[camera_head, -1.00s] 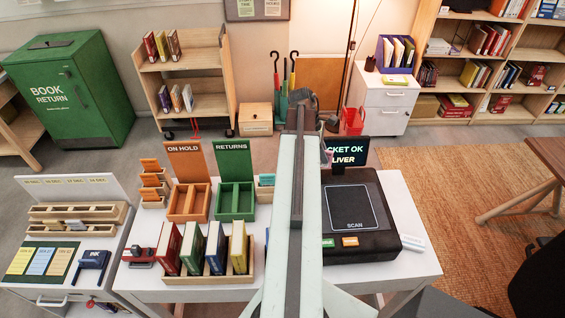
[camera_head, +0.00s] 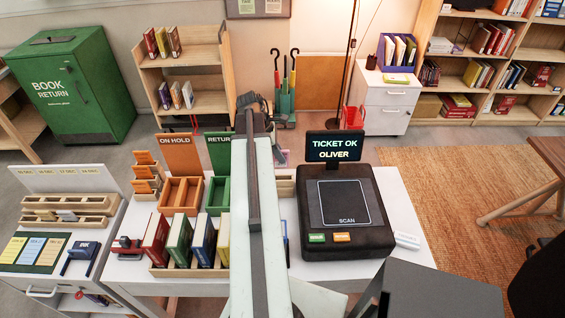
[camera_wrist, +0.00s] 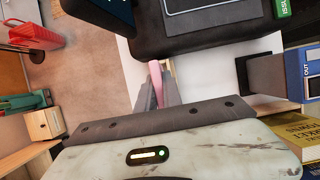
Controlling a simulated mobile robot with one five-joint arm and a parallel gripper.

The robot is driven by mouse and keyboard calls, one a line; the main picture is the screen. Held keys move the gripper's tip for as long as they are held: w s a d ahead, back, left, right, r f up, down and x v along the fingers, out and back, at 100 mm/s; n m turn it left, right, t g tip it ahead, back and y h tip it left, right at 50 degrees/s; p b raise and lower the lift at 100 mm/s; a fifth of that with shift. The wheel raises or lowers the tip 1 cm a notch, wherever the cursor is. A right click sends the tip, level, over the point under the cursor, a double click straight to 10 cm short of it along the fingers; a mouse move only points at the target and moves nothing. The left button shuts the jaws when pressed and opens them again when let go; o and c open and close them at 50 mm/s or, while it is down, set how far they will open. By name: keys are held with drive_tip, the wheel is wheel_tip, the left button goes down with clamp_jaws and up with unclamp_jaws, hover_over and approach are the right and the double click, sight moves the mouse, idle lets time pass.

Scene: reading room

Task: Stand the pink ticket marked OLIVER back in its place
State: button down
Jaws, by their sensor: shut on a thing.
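The pink ticket (camera_wrist: 157,84) shows edge-on in the wrist view, between the fingers of my gripper (camera_wrist: 162,88). My gripper is shut on it, and the name on it cannot be read from here. In the head view my gripper (camera_head: 281,157) is above the back of the white desk, left of the scanner's screen (camera_head: 334,146), and the ticket is not clear there. The screen reads "TICKET OK OLIVER". My arm hides the middle of the desk, and I cannot make out the ticket's place.
The black scanner (camera_head: 347,214) stands right of my arm. The orange ON HOLD tray (camera_head: 182,195) and green RETURNS tray (camera_head: 218,194) are to the left, behind a wooden rack of books (camera_head: 188,270). A stepped wooden rack with orange cards (camera_head: 147,175) stands at the desk's back left.

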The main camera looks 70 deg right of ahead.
sight(280, 167)
drive_tip(key=shift+s+f, duration=0.35)
drive_tip(key=shift+f, duration=0.3)
drive_tip(key=shift+r, duration=0.2)
wheel_tip(280, 167, down, 7)
drive_tip(key=b, duration=0.6)
drive_tip(key=shift+w, duration=0.1)
drive_tip(key=c, duration=1.4)
unclamp_jaws()
drive_tip(key=p+v, duration=0.7)
drive_tip(key=v, duration=0.1)
drive_tip(key=shift+f, duration=0.1)
